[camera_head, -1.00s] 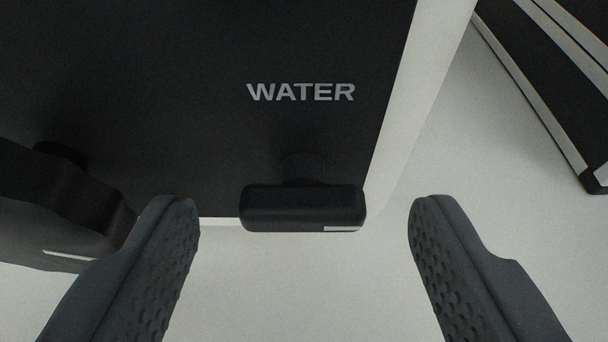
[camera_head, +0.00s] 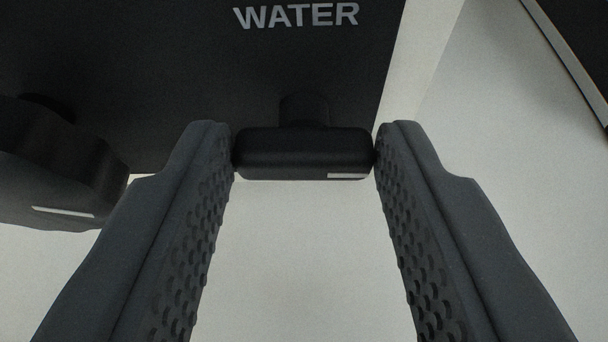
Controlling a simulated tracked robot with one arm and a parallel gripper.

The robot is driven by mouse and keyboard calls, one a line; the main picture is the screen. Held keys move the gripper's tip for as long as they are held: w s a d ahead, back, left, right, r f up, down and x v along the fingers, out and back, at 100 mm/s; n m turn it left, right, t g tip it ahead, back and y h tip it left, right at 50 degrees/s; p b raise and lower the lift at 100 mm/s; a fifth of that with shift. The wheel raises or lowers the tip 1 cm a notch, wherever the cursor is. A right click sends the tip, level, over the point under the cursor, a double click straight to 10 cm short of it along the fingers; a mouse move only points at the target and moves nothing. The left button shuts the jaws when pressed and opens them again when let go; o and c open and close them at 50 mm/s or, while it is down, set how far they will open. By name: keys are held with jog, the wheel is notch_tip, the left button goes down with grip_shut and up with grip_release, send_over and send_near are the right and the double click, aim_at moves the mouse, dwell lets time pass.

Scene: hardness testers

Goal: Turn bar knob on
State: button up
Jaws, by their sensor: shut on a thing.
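The bar knob (camera_head: 290,152) is a black horizontal bar on a short stem. It stands out from a black panel (camera_head: 180,60) under the white word WATER (camera_head: 296,16). A small white mark shows near the bar's right end. My gripper (camera_head: 304,150) is shut on the bar, with one grey textured finger against each end. The bar lies level across the picture between the fingertips.
A larger black knob (camera_head: 60,165) with a white mark stands on the panel at the left, close to my left finger. A pale surface (camera_head: 300,260) lies below and right of the panel. A dark thing with a pale edge (camera_head: 575,45) is at the upper right.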

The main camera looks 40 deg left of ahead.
jog(key=shift+w+d+f+m+y+b, duration=0.1)
jog(key=shift+f+m+y+b, duration=0.2)
jog(key=shift+b, duration=0.35)
jog(key=shift+w+d+m+y+b, duration=0.1)
jog(key=shift+m+b, duration=0.3)
jog(key=shift+b, duration=0.2)
jog(key=m+y+b, duration=0.1)
jog(key=b, duration=0.1)
jog(key=m+y+b, duration=0.1)
jog(key=m+b, duration=0.1)
jog(key=b, duration=0.1)
jog(key=shift+w+d+f+g, duration=0.1)
jog(key=shift+d+f+g, duration=0.1)
jog(key=shift+g, duration=0.2)
jog(key=m+y+b, duration=0.1)
jog(key=b, duration=0.2)
jog(key=shift+w+d+m, duration=0.1)
jog(key=shift+d+m, duration=0.05)
jog(key=shift+m, duration=0.25)
jog(key=shift+m+y+b, duration=0.6)
jog(key=shift+m+b, duration=0.25)
jog(key=shift+m, duration=0.05)
jog(key=shift+w+d+f+m+y, duration=0.15)
jog(key=shift+m+y, duration=0.35)
jog(key=shift+m, duration=0.5)
jog(key=shift+f+m+y+p, duration=0.25)
jog(key=shift+m+y+p, duration=0.35)
jog(key=shift+m+p, duration=1.1)
jog(key=shift+p, duration=0.35)
